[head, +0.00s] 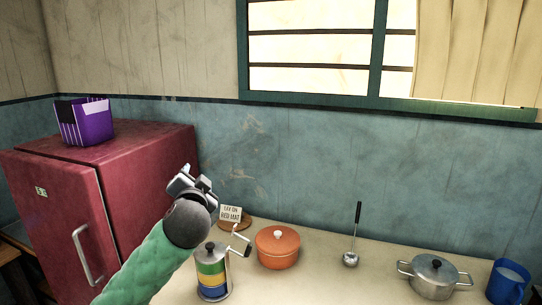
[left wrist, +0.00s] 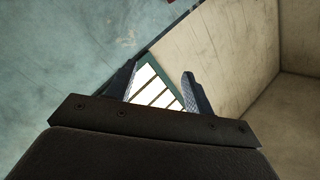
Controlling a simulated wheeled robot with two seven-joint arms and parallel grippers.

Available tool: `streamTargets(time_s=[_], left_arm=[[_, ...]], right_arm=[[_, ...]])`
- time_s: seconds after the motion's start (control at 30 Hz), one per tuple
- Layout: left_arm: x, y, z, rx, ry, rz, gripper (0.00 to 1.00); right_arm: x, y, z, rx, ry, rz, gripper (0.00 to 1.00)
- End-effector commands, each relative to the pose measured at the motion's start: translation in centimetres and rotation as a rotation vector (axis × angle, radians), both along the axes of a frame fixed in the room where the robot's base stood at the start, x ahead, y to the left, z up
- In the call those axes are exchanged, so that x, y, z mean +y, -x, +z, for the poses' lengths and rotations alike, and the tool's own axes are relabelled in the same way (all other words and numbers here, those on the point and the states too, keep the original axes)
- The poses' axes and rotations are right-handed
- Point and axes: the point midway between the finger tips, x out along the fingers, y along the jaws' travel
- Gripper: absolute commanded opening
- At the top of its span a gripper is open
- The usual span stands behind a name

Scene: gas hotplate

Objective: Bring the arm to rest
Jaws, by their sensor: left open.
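My left arm, in a green sleeve, reaches up from the bottom of the head view. My left gripper (head: 192,180) is raised above the counter, in front of the wall and beside the red fridge's right side. In the left wrist view the two fingers of the left gripper (left wrist: 158,88) stand apart with nothing between them. Only the wall and the barred window (left wrist: 155,88) show behind them. My right gripper is in neither view.
A red fridge (head: 58,205) with a purple basket (head: 88,122) stands left. On the counter (head: 330,285) are a striped grinder (head: 212,275), a sign (head: 230,213), an orange pot (head: 277,250), a ladle (head: 352,258), a steel pot (head: 433,278) and a blue mug (head: 507,283).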

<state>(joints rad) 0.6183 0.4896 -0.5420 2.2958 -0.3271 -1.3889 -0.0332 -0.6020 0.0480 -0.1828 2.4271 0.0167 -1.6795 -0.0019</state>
Motion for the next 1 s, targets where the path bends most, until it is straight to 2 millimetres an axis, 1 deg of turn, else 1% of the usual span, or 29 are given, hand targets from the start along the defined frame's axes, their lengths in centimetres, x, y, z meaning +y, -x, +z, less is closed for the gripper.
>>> streamTargets(time_s=[0.03, 0.07, 0.1, 0.17, 0.2, 0.4, 0.5, 0.73, 0.87, 1.0], left_arm=[[0.1, 0.6, -2.7, 0.076, 0.055, 0.007, 0.52], [0.1, 1.0, -4.1, 0.119, 0.082, 0.010, 0.52], [0.2, 1.6, -5.9, 0.173, 0.117, 0.015, 0.52], [0.1, 2.6, -8.5, 0.251, 0.161, 0.019, 0.52], [0.1, 3.2, -10.2, 0.301, 0.189, 0.022, 0.52], [-0.4, 7.1, -17.9, 0.518, 0.298, 0.020, 0.52], [-0.7, 9.1, -21.2, 0.604, 0.347, 0.014, 0.52], [-1.4, 13.7, -27.9, 0.752, 0.456, 0.002, 0.52], [-1.5, 16.6, -31.3, 0.825, 0.511, 0.013, 0.52], [-1.4, 19.9, -35.1, 0.899, 0.563, 0.044, 0.52]], right_arm=[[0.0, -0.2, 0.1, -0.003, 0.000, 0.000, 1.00], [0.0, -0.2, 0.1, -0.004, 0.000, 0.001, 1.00], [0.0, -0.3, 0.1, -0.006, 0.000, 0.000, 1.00], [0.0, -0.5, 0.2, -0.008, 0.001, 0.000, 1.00], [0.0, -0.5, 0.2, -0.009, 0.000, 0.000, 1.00], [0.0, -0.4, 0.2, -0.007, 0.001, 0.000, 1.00], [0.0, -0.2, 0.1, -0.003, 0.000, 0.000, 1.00], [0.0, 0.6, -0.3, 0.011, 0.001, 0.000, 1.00], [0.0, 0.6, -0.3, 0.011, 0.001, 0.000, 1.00], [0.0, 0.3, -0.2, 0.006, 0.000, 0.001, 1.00]])
